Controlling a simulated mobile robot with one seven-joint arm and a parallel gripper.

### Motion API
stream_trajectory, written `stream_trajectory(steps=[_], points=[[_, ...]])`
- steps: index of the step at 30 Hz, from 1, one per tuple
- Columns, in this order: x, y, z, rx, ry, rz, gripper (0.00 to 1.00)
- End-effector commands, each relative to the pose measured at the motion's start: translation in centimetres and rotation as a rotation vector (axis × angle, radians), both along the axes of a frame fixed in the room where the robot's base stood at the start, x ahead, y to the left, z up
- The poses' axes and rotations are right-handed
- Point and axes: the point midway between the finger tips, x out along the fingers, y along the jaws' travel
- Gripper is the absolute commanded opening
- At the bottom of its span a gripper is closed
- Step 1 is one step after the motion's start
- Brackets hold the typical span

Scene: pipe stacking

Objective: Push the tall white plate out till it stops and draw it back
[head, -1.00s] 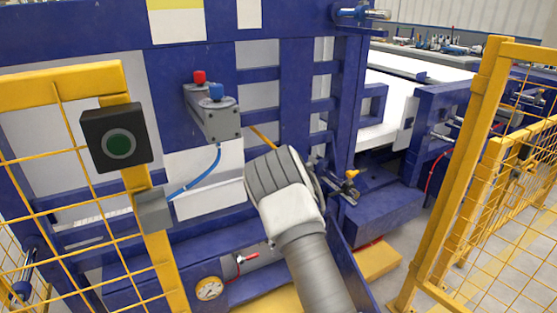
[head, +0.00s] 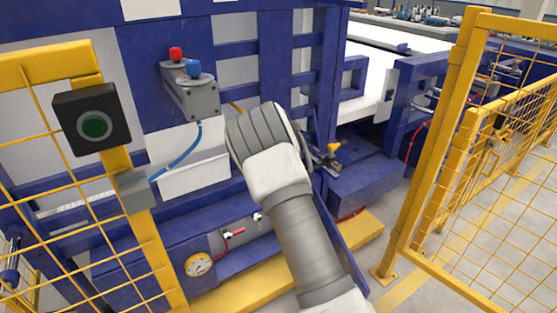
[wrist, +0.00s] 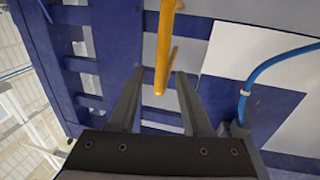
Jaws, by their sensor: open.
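Pale white panels show behind the blue frame, one low behind the valve block (head: 195,170) and one at the right of the wrist view (wrist: 250,52). I cannot tell which is the tall white plate. A yellow bar (wrist: 166,45) hangs into the wrist view in front of the blue frame. My gripper (wrist: 160,74) is open, its two fingers on either side of the bar's lower end. I see no contact between them. In the head view my arm hides the fingers, and only a bit of the yellow bar (head: 237,107) shows.
A grey valve block (head: 190,90) with red and blue caps sits left of my arm, with a blue hose (head: 180,160). A yellow mesh fence with a push-button box (head: 92,122) stands at left. Another fence (head: 455,130) stands at right. A gauge (head: 198,265) is low down.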

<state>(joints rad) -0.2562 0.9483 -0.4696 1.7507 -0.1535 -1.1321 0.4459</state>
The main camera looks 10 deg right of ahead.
Motion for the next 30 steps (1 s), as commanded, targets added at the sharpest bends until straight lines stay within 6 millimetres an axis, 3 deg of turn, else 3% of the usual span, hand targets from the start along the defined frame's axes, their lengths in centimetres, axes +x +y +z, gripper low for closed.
stream_trajectory(steps=[16, 22, 30], points=[[-9.9, -1.3, 0.0, 0.001, 0.002, -0.002, 0.50], [-11.5, -1.4, 0.0, 0.000, 0.001, 0.000, 0.50], [-11.8, -1.4, 0.0, 0.000, 0.000, 0.000, 0.50]])
